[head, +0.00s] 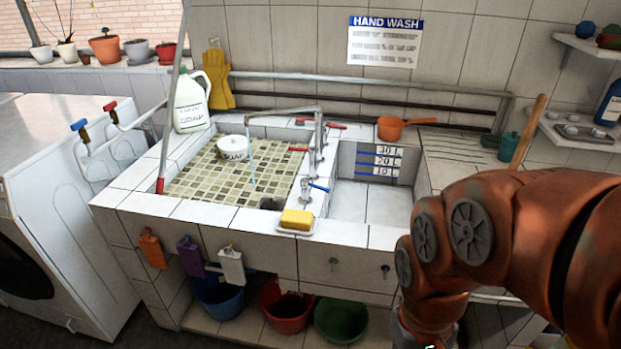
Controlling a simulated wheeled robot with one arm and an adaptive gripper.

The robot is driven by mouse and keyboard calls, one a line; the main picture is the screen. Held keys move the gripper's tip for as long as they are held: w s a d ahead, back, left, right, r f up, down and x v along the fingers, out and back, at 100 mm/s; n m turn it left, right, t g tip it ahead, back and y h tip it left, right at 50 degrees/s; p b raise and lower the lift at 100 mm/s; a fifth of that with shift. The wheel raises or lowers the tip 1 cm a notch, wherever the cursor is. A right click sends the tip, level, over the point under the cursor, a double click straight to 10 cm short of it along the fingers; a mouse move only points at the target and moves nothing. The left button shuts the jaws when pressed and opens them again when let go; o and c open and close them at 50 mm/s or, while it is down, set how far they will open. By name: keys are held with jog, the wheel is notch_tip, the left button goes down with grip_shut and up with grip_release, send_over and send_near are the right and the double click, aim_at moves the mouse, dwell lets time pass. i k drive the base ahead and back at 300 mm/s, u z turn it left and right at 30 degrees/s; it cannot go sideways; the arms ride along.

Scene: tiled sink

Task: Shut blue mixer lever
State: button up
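A metal mixer tap (318,140) stands on the ledge between the two basins, with its spout over the left, mosaic-lined basin. A thin blue-white stream of water (251,165) falls from the spout. A small blue lever (319,187) sits low on the front ledge, on a short metal fitting behind the yellow sponge. Red levers (298,149) show on the mixer body and behind it. My orange arm fills the right foreground and bends down past the bottom edge. My gripper is not in view, and the arm is apart from the blue lever in the picture.
A yellow sponge (297,220) lies on the front rim. An orange pan (392,128) and a soap jug (191,104) stand behind. A wooden handle (528,132) leans at right. Basins (341,319) sit below.

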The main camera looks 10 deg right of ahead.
aim_at(305, 184)
jog(key=u, duration=0.55)
jog(key=i, duration=0.7)
jog(key=u, duration=0.2)
